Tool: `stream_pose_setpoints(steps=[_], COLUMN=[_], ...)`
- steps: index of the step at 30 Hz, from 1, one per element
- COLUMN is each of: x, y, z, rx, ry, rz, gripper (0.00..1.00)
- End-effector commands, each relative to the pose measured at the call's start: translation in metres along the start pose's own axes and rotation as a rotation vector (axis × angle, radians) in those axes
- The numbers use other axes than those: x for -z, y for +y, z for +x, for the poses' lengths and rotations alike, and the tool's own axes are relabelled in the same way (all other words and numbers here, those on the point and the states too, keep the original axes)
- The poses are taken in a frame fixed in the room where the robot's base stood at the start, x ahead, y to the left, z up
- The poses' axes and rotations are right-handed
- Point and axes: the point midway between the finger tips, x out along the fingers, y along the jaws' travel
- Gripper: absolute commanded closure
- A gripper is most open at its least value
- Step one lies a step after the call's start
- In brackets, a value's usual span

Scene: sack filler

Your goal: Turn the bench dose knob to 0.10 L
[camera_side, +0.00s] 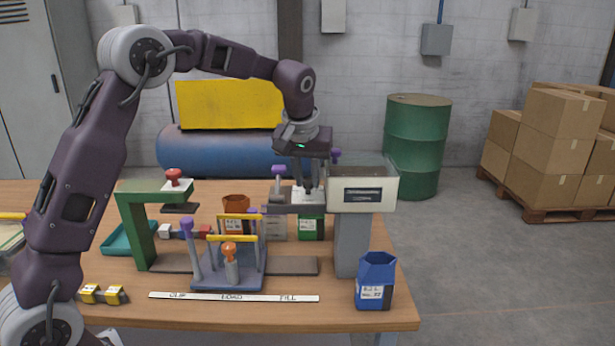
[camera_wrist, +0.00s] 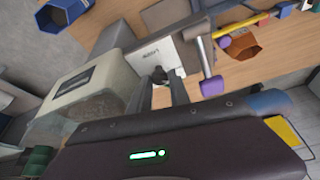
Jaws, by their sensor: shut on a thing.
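My gripper (camera_side: 308,186) points down beside the filler head (camera_side: 362,188), over the bench. It is shut on the small dark dose knob (camera_wrist: 160,75), which sits between the fingertips in the wrist view. The fingers hide part of the knob. A white plate (camera_wrist: 150,55) with small dark lettering lies behind the knob; I cannot read which dose mark it points to. The filler head also shows in the wrist view (camera_wrist: 95,85), with a dark display (camera_wrist: 74,82) on its face.
A purple-topped lever (camera_wrist: 212,86) stands close to the fingers. The bench (camera_side: 210,318) also holds a green press frame (camera_side: 140,215), a purple-grey carriage (camera_side: 228,283), a blue sack (camera_side: 376,282), an orange sack (camera_side: 236,205) and a green sack (camera_side: 312,228). Space above the arm is clear.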

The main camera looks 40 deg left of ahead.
Motion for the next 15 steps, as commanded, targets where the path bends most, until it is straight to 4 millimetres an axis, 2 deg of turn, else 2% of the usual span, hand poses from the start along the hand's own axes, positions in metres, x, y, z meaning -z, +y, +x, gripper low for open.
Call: stream_pose_setpoints(steps=[5,15], x=[0.0002,0.0011], y=[-0.0015,-0.0051], z=[-0.0006,-0.0003], rx=[-0.036,-0.152], ry=[0.0,0.0], rz=[0.082,0.359], gripper=[1.0,1.0])
